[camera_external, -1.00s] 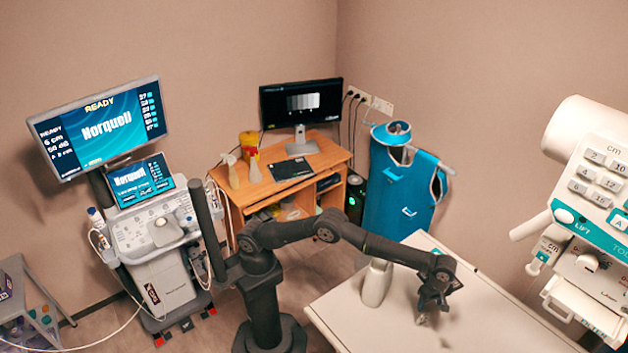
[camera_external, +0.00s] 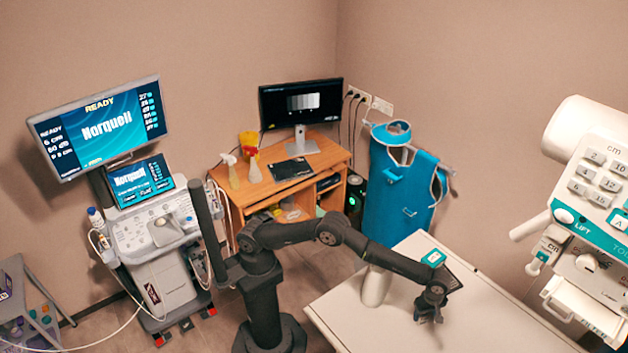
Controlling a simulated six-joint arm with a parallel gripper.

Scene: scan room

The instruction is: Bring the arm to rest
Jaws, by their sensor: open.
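My arm reaches from its base across the white table (camera_external: 480,325). My gripper (camera_external: 428,317) hangs low over the table, pointing down, with its jaws open. I see nothing held between the fingers, though they are small here. A teal box with a white label (camera_external: 433,258) shows just behind my wrist, with a dark flat part beside it. My arm hides the lower part of the box, and I cannot tell what it rests on.
A white cylindrical support (camera_external: 376,287) stands at the table's left side, partly behind my forearm. A large white-and-teal machine (camera_external: 590,215) is at the right. A wooden desk (camera_external: 270,185) and an ultrasound cart (camera_external: 160,260) stand left. The table's front right is clear.

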